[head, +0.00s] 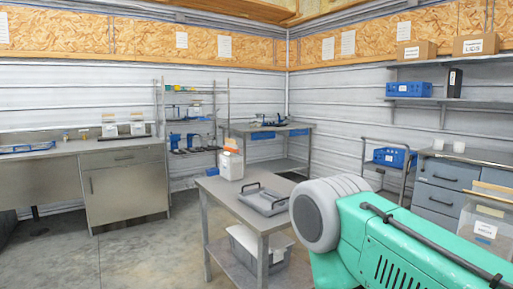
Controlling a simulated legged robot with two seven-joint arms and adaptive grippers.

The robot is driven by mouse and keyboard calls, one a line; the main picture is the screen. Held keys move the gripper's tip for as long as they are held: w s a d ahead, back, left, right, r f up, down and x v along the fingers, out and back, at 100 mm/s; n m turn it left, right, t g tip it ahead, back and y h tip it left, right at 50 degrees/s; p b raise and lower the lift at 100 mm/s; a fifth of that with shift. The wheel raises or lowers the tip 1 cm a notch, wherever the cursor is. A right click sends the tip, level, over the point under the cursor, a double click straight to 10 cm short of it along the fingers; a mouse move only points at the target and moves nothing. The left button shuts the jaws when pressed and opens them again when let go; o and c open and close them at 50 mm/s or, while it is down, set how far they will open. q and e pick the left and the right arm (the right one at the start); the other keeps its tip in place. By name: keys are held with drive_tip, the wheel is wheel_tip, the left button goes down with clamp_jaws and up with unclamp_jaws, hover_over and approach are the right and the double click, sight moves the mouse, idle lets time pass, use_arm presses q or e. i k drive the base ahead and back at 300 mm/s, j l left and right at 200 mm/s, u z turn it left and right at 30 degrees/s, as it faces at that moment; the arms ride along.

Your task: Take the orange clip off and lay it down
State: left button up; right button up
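A white bag (231,167) stands upright on the far left part of a grey metal table (218,198) in the middle of the room. An orange clip (231,144) sits at its top; it is small here, and how it grips the bag is hard to tell. Neither of my grippers is in view.
A grey tray with dark handles (264,198) lies on the table close to the bag. A grey bin (262,250) is on the shelf below. Open concrete floor (140,250) lies left of the table. A workbench (120,158) stands at the back left.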

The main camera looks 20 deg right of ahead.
sight(224, 146)
drive_tip(key=i+z, duration=0.3)
drive_tip(key=i, duration=0.3)
drive_tip(key=i+j+z, duration=0.1)
drive_tip(key=i+z, duration=0.25)
drive_tip(key=i, duration=0.25)
